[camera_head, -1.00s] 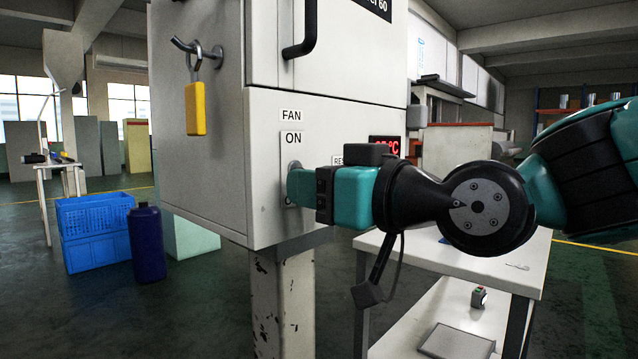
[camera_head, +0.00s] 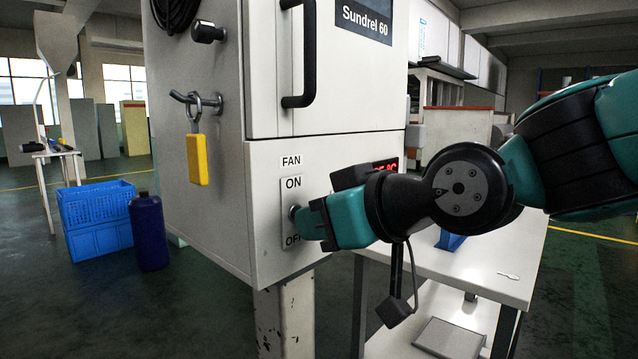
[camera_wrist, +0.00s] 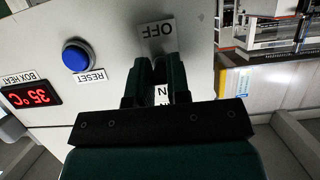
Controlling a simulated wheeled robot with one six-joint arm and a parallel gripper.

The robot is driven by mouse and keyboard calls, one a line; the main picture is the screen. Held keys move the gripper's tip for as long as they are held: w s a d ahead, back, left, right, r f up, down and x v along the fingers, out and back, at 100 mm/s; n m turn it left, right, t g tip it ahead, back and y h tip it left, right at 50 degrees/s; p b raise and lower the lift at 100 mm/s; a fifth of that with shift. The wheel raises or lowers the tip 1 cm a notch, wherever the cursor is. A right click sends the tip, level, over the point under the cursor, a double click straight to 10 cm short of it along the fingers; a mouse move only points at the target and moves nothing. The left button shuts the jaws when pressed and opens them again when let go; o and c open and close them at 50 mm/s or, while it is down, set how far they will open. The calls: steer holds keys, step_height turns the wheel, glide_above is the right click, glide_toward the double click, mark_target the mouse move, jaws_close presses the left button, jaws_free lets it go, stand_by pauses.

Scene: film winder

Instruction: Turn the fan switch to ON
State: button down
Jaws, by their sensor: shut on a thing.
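The fan switch (camera_head: 294,211) is on the front of the white cabinet (camera_head: 350,155), on a plate (camera_head: 288,192) marked ON at the top and OFF at the bottom, below a FAN label (camera_head: 290,160). My gripper (camera_head: 304,218) is at the plate, its fingers closed around the switch. The fingers hide most of the switch, so its exact position cannot be told. In the wrist view, which is upside down, my gripper (camera_wrist: 160,68) reaches the plate between the OFF label (camera_wrist: 156,31) and the partly covered ON label.
A blue RESET button (camera_wrist: 77,55) and red display (camera_wrist: 32,95) sit beside the switch. A black door handle (camera_head: 305,55) juts out above. A yellow padlock (camera_head: 197,158) hangs on the cabinet's left side. A white table (camera_head: 500,265) stands below my arm.

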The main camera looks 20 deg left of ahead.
step_height(320, 180, up, 2)
steer(key=g+h+p, duration=0.1)
steer(key=h+p, duration=0.2)
steer(key=p, duration=0.4)
steer(key=shift+a, duration=0.1)
steer(key=shift+r+h+p, duration=0.1)
steer(key=shift+h+p, duration=0.5)
steer(key=shift+p, duration=0.55)
steer(key=shift+w+a+g+h+p, duration=0.1)
steer(key=shift+g+h+p, duration=0.3)
steer(key=shift+p, duration=0.55)
steer(key=c, duration=1.1)
jaws_free()
steer(key=b+v, duration=0.1)
steer(key=v, duration=1.6)
steer(key=shift+a+r, duration=0.1)
steer(key=shift+r, duration=0.1)
